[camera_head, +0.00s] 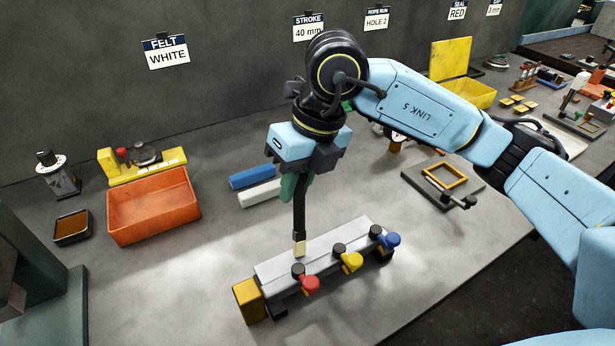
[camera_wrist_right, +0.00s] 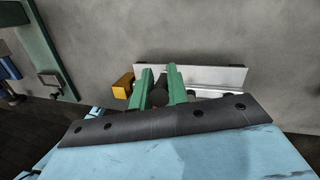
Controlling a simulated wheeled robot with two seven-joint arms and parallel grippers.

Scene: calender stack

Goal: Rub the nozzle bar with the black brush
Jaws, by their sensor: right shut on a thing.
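The nozzle bar (camera_head: 335,240) is a long grey block in the front middle of the bench, with a yellow end block and red, yellow and blue knobs along its near side. My right gripper (camera_head: 296,186) is above the bar, its green fingers shut on the black brush (camera_head: 299,217). The brush hangs nearly upright, its pale tip at the bar's top surface near the red knob; I cannot tell if it presses on it. In the right wrist view, the green fingers (camera_wrist_right: 160,82) stand in front of the bar (camera_wrist_right: 215,76). My left gripper is out of view.
An orange bin (camera_head: 153,208) stands left of the bar. A blue block (camera_head: 251,177) and a white block (camera_head: 260,193) lie behind it. A grey plate with a yellow frame (camera_head: 444,176) lies to the right. Bare bench shows between bin and bar.

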